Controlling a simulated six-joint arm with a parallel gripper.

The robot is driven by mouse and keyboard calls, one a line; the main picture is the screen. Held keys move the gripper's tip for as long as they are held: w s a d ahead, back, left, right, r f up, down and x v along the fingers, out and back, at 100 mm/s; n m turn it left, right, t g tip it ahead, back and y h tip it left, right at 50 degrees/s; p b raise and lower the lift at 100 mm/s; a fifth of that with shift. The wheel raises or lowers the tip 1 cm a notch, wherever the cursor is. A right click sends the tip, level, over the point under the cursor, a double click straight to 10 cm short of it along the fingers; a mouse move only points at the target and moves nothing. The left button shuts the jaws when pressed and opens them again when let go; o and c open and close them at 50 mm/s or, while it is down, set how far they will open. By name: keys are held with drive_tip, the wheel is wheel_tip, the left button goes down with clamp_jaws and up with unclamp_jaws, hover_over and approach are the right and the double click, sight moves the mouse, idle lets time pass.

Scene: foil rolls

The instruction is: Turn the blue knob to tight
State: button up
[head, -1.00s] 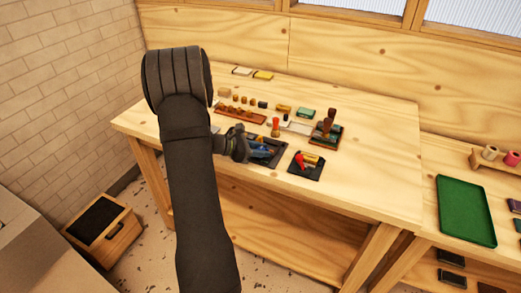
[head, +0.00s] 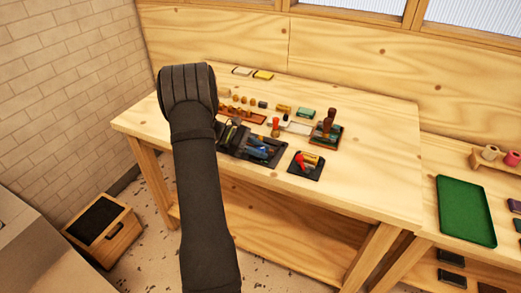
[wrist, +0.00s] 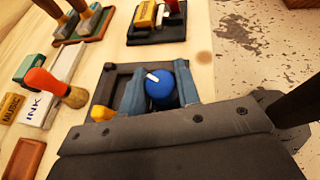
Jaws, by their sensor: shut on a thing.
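The blue knob (wrist: 159,92) is round, with a white mark on its top that points to the upper left in the wrist view. It sits on a dark square base (wrist: 108,85). My gripper (wrist: 160,90) is shut on the knob, with one blue-grey finger on each side of it. The lower part of the knob and much of the base are hidden by my gripper. No tight marking is readable.
A small yellow-orange piece (wrist: 102,114) is at the base's left. A black pad (head: 305,171) with red and yellow pieces is right of the base. The table's right front is clear.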

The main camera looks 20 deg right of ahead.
idle(0.3)
drive_tip(key=o, duration=1)
drive_tip(key=v, duration=1.7)
drive_tip(key=shift+w+a+r, duration=0.1)
drive_tip(key=shift+a+r, duration=0.05)
drive_tip(key=shift+r, duration=0.05)
